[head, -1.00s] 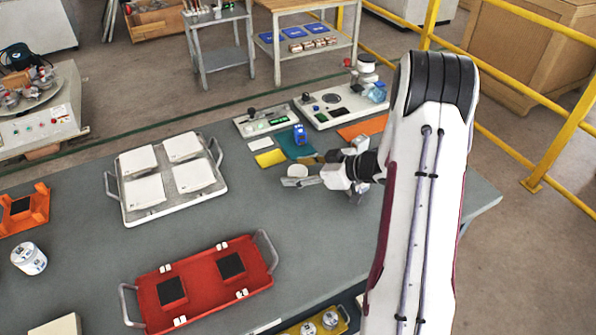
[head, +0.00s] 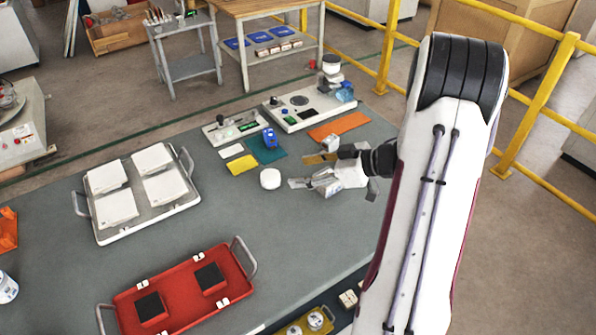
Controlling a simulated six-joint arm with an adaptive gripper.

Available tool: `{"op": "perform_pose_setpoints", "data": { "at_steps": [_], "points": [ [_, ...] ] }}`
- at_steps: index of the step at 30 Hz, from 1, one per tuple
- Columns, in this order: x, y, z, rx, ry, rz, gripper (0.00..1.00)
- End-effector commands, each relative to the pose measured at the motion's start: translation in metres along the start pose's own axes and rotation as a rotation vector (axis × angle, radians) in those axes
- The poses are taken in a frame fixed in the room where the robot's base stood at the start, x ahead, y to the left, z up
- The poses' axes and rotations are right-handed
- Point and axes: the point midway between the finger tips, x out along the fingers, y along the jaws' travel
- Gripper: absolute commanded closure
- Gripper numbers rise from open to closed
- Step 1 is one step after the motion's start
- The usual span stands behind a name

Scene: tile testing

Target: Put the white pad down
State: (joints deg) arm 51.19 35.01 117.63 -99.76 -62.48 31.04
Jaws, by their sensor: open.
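The white pad (head: 270,179) appears as a small round white piece lying on the grey table, beside the coloured sheets. My gripper (head: 307,171) is just to its right, with its fingers apart and pointing left. A gap of table shows between the pad and the fingertips, and nothing shows between the fingers. One finger is near the brownish end of a sheet; whether it touches is unclear.
A white flat piece (head: 231,151), yellow sheet (head: 242,164), teal sheet (head: 266,150) and blue device (head: 269,137) lie behind the pad. A white tray (head: 104,237) holds white tiles at left; a red tray (head: 182,290) is in front. Table between is clear.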

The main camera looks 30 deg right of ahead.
Motion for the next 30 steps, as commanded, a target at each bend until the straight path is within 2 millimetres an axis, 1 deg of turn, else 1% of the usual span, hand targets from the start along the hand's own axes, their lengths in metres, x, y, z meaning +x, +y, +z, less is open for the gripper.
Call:
{"op": "perform_pose_setpoints", "data": {
  "at_steps": [21,26,30],
  "points": [
    [-0.002,0.001,-0.002,-0.005,-0.003,0.007,0.46],
    [0.0,0.008,-0.014,-0.03,-0.022,0.054,0.46],
    [0.001,0.021,-0.034,-0.067,-0.054,0.138,0.46]
  ]
}}
